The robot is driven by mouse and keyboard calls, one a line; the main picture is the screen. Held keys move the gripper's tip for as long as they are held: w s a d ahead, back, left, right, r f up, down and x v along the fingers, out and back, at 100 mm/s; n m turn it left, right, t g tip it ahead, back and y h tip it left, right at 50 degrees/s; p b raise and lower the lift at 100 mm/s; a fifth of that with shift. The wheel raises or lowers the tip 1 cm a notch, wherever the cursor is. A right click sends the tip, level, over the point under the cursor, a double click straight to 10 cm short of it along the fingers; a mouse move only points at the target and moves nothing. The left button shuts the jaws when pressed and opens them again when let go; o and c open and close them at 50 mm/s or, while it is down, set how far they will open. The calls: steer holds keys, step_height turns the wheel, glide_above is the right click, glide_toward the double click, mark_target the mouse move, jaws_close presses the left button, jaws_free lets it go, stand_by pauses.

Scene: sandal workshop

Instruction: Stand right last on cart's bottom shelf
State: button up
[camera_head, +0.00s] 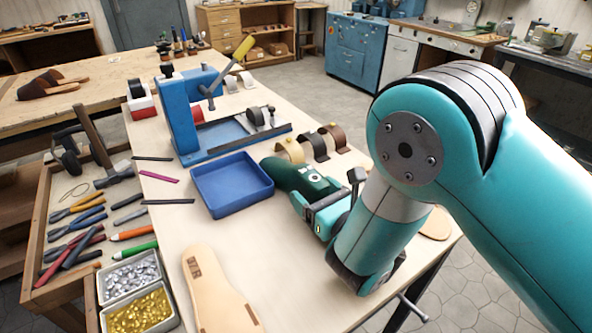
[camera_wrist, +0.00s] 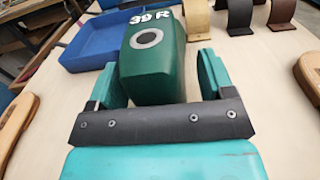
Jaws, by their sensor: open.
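The right last (camera_wrist: 155,65) is dark green, marked "39 R", with a grey ring on its end. It lies on the workbench (camera_head: 225,235). In the head view the last (camera_head: 297,174) is beside the blue tray, partly hidden by my gripper (camera_head: 322,200). In the wrist view my gripper (camera_wrist: 160,80) is open, with one finger on each side of the last's near end. I cannot tell whether the fingers touch it. I cannot make out the cart for certain in either view.
A blue tray (camera_head: 232,184) lies left of the last, and curved straps (camera_head: 313,147) stand behind it. A blue press (camera_head: 200,125) stands further back. A tan sole (camera_head: 213,292) lies in front. Tools and bins of metal bits (camera_head: 133,278) line the left side.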

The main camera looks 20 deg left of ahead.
steer(key=shift+a, duration=0.1)
jaws_close()
steer(key=shift+r, duration=0.1)
step_height(320, 180, up, 20)
steer(key=p, duration=1.7)
step_height(320, 180, down, 11)
steer(key=b, duration=1)
steer(key=shift+r+b, duration=0.2)
steer(key=shift+b, duration=0.2)
